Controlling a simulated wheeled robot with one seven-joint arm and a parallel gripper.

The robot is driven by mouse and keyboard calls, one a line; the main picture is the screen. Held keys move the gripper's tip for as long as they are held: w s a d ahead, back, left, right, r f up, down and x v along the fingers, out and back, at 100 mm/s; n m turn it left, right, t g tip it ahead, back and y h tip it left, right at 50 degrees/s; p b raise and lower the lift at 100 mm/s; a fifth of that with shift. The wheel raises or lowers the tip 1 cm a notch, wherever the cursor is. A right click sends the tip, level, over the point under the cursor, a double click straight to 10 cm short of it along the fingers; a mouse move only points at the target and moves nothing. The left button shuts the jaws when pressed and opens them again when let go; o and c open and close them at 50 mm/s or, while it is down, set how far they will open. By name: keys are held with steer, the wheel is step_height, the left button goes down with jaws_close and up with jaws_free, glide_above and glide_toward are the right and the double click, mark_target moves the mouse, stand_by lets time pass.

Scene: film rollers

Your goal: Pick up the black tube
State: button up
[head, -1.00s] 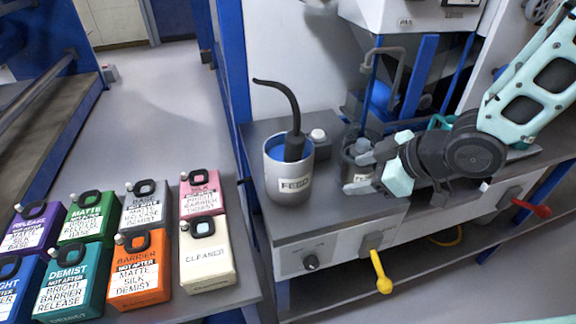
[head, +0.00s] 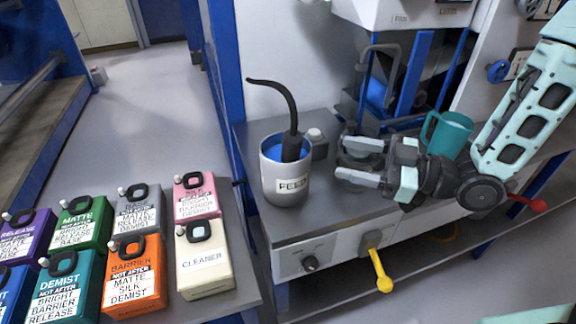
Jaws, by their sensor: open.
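The black tube (head: 290,112) rises from the white pot labelled FEED (head: 287,190), which stands on the grey bench. The tube's top bends to the left, and its thicker lower part goes down into blue contents, where its end is hidden. My gripper (head: 340,160) is to the right of the pot, at about the height of its upper half. It is open and empty, its two grey fingers pointing left towards the pot. In this view the fingertips look apart from the pot and the tube.
A teal mug (head: 446,133) stands on the bench behind my arm. A small white-topped item (head: 316,140) sits behind the pot. Several labelled jugs, including a cream CLEANER jug (head: 204,262), crowd the left table. A yellow lever (head: 380,273) projects from the bench front.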

steer(key=p+x, duration=0.3)
steer(key=x, duration=1.1)
steer(key=shift+w+r, duration=0.1)
steer(key=shift+w, duration=0.05)
steer(key=c, duration=1)
